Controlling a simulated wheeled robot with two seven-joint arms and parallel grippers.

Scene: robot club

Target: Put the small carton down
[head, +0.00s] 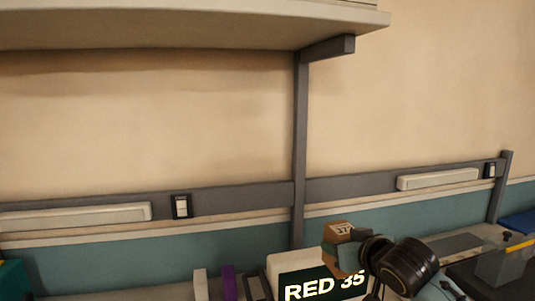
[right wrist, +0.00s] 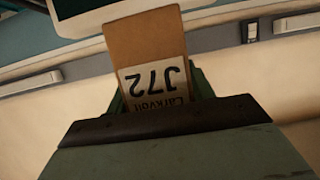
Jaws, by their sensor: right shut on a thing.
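The small carton (head: 338,230) is brown with a pale label and is held up near the bottom of the head view, in front of the wall. In the right wrist view the carton (right wrist: 145,38) stands out beyond the gripper, its label reading "J72" upside down. My right gripper (head: 345,250) is shut on the carton; its green and dark parts hide the carton's lower end. Whether the carton touches anything below cannot be told. My left gripper is not in view.
A white-framed sign reading "RED 35" (head: 322,286) stands just below and left of the carton. White and purple upright items (head: 229,283) are left of it. A grey box (head: 505,264) is at the right. A shelf (head: 180,28) overhangs at the top.

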